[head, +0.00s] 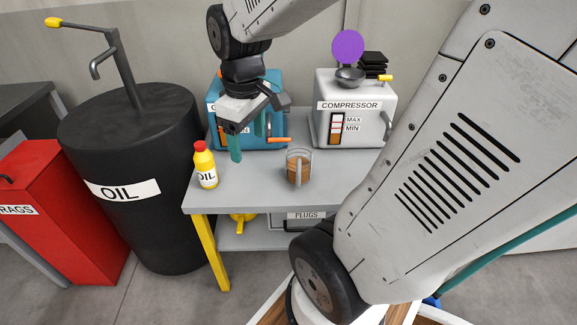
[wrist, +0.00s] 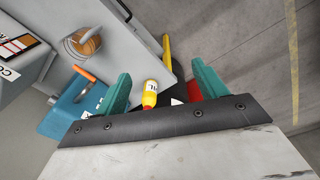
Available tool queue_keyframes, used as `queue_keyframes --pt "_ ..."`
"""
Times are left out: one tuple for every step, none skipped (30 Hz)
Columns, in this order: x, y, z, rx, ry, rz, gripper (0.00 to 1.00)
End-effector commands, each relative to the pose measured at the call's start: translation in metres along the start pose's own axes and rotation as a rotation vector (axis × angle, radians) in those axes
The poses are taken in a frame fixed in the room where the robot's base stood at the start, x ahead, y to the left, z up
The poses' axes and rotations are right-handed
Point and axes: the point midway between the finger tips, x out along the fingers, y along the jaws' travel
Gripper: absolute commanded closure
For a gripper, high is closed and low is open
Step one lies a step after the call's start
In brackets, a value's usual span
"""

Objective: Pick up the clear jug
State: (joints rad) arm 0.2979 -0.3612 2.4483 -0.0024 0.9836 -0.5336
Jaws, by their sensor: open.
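The clear jug (head: 299,167) stands upright on the grey table (head: 245,196), near its front edge, and holds a brown content. Its handle faces the front. In the wrist view the jug (wrist: 82,42) is at the upper left, outside the space between the fingers. My gripper (head: 249,142) is open and empty, with teal fingers pointing down. In the head view it is left of the jug and higher, in front of the blue machine. In the wrist view my gripper (wrist: 163,88) has the yellow oil bottle (wrist: 150,92) showing beyond it, between the fingers.
The oil bottle (head: 205,166) stands left of the jug. A blue machine (head: 278,122) with an orange handle and a white compressor (head: 350,110) stand behind. A black oil drum (head: 140,220) and red rags bin (head: 65,215) are at left. Table top around the jug is clear.

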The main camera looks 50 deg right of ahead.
Motion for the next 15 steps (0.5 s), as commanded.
queue_keyframes --pt "0.017 0.023 -0.005 -0.023 -0.019 -0.008 0.29" --pt "0.025 0.037 -0.007 -0.048 -0.022 -0.009 0.29" --pt "0.038 0.055 -0.009 -0.080 -0.028 -0.012 0.29" --pt "0.048 0.069 -0.010 -0.105 -0.031 -0.015 0.29" --pt "0.058 0.083 -0.010 -0.129 -0.035 -0.017 0.29" --pt "0.073 0.101 -0.008 -0.161 -0.040 -0.022 0.29" --pt "0.083 0.114 -0.006 -0.183 -0.042 -0.024 0.29" --pt "0.094 0.126 -0.003 -0.206 -0.044 -0.027 0.29" --pt "0.108 0.142 0.002 -0.234 -0.047 -0.031 0.29" --pt "0.117 0.152 0.005 -0.255 -0.048 -0.034 0.29" --pt "0.127 0.162 0.009 -0.273 -0.050 -0.037 0.29" --pt "0.138 0.173 0.015 -0.297 -0.051 -0.040 0.29" --pt "0.146 0.181 0.019 -0.313 -0.052 -0.042 0.29" --pt "0.153 0.187 0.022 -0.327 -0.052 -0.044 0.29" --pt "0.161 0.194 0.027 -0.343 -0.052 -0.046 0.29"
